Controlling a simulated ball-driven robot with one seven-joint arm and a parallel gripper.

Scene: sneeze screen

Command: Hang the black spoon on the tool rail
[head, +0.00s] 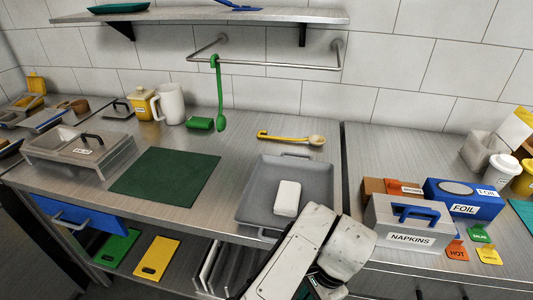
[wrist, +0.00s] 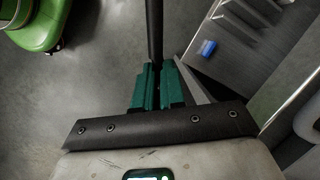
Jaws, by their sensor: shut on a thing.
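The tool rail (head: 285,65) is a metal bar on the tiled wall under the shelf, with a green ladle (head: 220,100) hanging near its left end. In the wrist view, the green fingers of my gripper (wrist: 153,88) are shut on a thin black handle (wrist: 154,35), which I take as the black spoon. The handle runs up out of the picture, so the spoon's ends are hidden. My gripper is low in front of the counter, well away from the rail. In the head view my arm hides the fingers and the spoon.
A grey tray (head: 255,190) with a white block (head: 287,198) lies on the counter before my arm. A yellow spoon (head: 290,137) lies behind it. A napkin box (head: 410,225) stands at the right. A wall shelf (head: 200,16) overhangs the rail. The rail's middle and right are bare.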

